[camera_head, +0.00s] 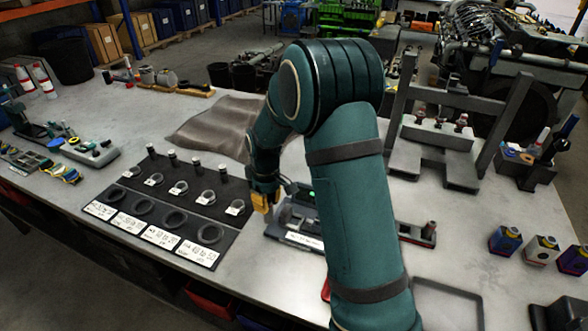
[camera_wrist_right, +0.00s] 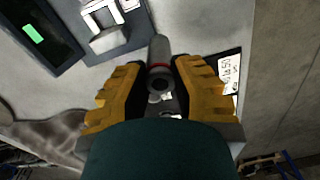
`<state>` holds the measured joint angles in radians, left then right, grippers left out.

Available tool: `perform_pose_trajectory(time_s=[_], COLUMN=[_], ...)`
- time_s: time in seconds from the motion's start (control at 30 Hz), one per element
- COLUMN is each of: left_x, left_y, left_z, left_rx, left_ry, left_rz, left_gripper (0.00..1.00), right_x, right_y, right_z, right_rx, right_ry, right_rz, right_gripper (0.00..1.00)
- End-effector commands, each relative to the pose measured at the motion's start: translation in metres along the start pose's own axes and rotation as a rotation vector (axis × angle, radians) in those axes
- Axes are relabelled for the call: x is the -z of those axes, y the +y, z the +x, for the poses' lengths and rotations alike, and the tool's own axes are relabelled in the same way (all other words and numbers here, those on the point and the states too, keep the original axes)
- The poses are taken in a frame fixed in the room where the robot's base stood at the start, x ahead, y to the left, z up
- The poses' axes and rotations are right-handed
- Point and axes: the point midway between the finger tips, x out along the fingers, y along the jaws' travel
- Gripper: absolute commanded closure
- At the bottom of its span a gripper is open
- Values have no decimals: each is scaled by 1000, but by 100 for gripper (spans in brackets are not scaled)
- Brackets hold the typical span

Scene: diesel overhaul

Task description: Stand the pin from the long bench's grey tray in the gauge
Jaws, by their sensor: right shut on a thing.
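My right gripper (camera_head: 262,203) reaches down over the bench beside the gauge. In the right wrist view its yellow fingers (camera_wrist_right: 158,90) are shut on the pin (camera_wrist_right: 159,52), a grey cylinder with a red band and a dark hole in its near end. The gauge (camera_head: 300,238) is a grey base with a green-lit display; its grey block (camera_wrist_right: 108,40) and display (camera_wrist_right: 33,33) show in the wrist view. The pin appears beside the gauge block, and I cannot tell whether they touch. My arm hides part of the gauge in the head view. My left gripper is not in view.
A black board (camera_head: 180,205) with rings, standing pins and white cards lies left of the gauge. A grey tray (camera_head: 447,286) lies right of my arm. A grey press frame (camera_head: 440,165) stands behind. Small bottles (camera_head: 504,240) stand at right. A brown cloth (camera_head: 215,125) lies behind the board.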

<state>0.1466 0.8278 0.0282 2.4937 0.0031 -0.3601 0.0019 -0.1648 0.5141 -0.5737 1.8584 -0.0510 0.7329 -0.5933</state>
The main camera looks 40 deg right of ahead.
Motion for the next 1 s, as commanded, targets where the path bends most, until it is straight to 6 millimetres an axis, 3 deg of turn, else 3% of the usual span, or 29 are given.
perform_pose_trajectory(time_s=[0.03, 0.1, 0.3, 0.67, 1.0], left_x=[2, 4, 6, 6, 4], left_y=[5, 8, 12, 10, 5], left_z=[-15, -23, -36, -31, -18], left_rx=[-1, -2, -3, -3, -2], left_ry=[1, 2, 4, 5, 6], left_rz=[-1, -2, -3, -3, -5], left_gripper=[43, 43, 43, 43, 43], right_x=[-6, -13, -27, -30, -30], right_y=[20, 42, 80, 86, 86], right_z=[-10, -13, -17, -8, 12], right_rx=[-4, -9, -22, -25, -24], right_ry=[0, 2, 6, 7, 6], right_rz=[-23, -72, -161, -183, -182], right_gripper=[100, 100, 100, 100, 100])
